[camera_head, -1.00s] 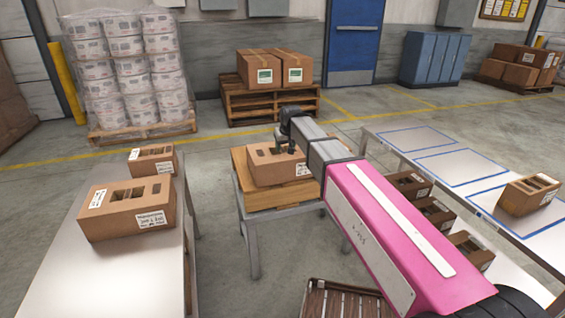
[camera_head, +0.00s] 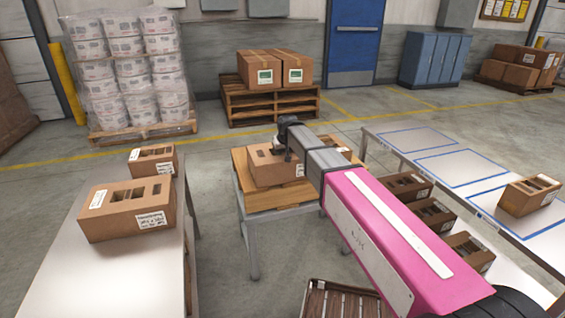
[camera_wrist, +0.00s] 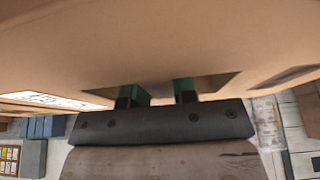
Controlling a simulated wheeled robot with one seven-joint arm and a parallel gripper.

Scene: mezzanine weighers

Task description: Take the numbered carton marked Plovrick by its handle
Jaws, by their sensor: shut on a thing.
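A brown cardboard carton (camera_head: 265,171) with cut-out slots sits on a small wooden-topped stand (camera_head: 290,196) in the middle of the head view. A white label shows at its right edge, too small to read. My gripper (camera_head: 283,160) is at the top of this carton. In the wrist view the carton (camera_wrist: 160,45) fills the upper part, with part of a white label at left. There my gripper (camera_wrist: 159,93) has both green fingers in the carton's handle opening, shut on it. The fingertips are hidden inside.
A left table (camera_head: 80,270) holds two cartons, one large (camera_head: 125,212) and one small (camera_head: 153,160). Several cartons stand at right, one on a blue-marked table (camera_head: 440,165). Part of another carton (camera_head: 338,147) shows behind my arm. A slatted crate (camera_head: 340,300) is below.

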